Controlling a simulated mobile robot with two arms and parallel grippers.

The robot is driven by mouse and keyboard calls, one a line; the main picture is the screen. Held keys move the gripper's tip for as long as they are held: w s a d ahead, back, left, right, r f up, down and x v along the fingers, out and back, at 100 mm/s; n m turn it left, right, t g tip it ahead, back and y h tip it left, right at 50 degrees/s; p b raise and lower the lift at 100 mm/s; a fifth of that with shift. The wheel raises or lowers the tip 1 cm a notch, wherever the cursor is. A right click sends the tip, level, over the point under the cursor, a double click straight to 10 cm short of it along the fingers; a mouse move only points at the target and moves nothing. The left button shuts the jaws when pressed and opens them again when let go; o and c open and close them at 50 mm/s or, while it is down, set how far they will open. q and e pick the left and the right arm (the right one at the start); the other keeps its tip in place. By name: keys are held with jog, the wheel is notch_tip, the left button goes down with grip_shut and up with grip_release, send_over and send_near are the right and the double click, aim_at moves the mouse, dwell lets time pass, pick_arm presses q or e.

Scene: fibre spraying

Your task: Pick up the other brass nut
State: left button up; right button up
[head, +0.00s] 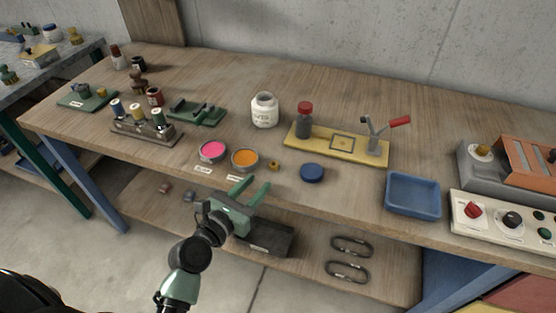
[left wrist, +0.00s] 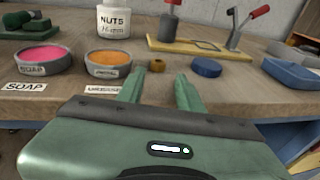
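A small brass nut (head: 273,165) lies on the wooden bench, between the dish of orange stuff and a round blue lid. It also shows in the left wrist view (left wrist: 157,66), just beyond my fingertips and roughly in line with the gap. My left gripper (head: 251,186) is open and empty at the bench's front edge, short of the nut; its green fingers (left wrist: 158,86) point toward it. A white jar labelled NUTS (head: 264,110) stands open behind the nut. No second loose nut is clear on this bench. My right gripper is not in view.
The orange dish (head: 245,160) and pink dish (head: 212,151) stand left of the nut. The blue lid (head: 312,173) lies close right. Behind is a yellow board (head: 300,150) with a red-handled clamp; farther right is a blue tray (head: 413,207). A lower shelf lies beneath the bench.

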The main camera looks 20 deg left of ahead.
aim_at(271, 167)
pick_arm(q)
jog(key=x, duration=0.2)
jog(key=shift+w+r, duration=0.1)
jog(key=shift+w, duration=0.2)
jog(key=p+x, duration=0.1)
jog(key=x, duration=0.4)
grip_shut()
